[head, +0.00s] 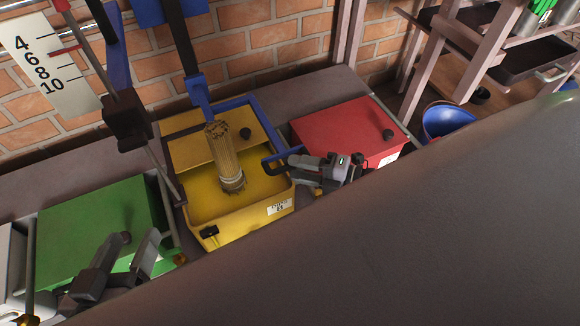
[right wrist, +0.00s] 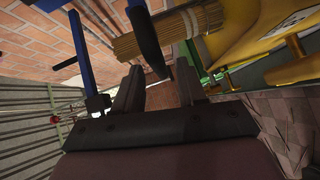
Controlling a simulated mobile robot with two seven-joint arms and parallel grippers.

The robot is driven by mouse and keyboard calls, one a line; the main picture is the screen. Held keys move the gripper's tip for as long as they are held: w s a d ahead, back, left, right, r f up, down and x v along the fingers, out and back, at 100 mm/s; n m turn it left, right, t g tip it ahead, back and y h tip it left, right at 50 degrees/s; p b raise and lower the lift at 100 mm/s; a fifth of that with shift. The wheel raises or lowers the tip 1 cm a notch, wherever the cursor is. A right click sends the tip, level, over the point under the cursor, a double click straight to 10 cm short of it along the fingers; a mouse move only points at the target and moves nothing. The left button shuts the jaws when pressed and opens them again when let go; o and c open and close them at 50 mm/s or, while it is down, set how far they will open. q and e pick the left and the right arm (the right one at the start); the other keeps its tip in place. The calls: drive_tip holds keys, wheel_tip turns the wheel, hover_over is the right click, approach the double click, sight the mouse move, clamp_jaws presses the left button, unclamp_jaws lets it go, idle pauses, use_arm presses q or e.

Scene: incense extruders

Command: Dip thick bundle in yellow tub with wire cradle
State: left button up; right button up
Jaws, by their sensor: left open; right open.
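The yellow tub (head: 236,232) stands open in the middle of the head view, with yellow liquid inside. The thick bundle (head: 225,158) of tan sticks stands slightly tilted over the tub, its lower end at the liquid. It hangs below a blue arm (head: 198,92); the wires of the cradle are too small to make out. The bundle also shows in the right wrist view (right wrist: 178,30). My left gripper (head: 122,256) is open over the green tub, apart from the bundle.
A yellow lid (head: 205,150) with a black knob covers the tub's back part. A closed red tub (head: 340,128) stands right, a closed green tub (head: 85,228) left. A numbered scale (head: 45,65) stands at upper left. A blue bucket (head: 447,121) and rack are at right.

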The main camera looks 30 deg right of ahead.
use_arm(q)
drive_tip(key=shift+s+a, duration=0.15)
drive_tip(key=shift+a, duration=0.15)
use_arm(e)
drive_tip(key=shift+x, duration=1.5)
use_arm(q)
drive_tip(key=shift+r, duration=0.1)
use_arm(e)
clamp_jaws()
use_arm(q)
drive_tip(key=shift+r, duration=0.1)
use_arm(e)
drive_tip(key=shift+r, duration=0.15)
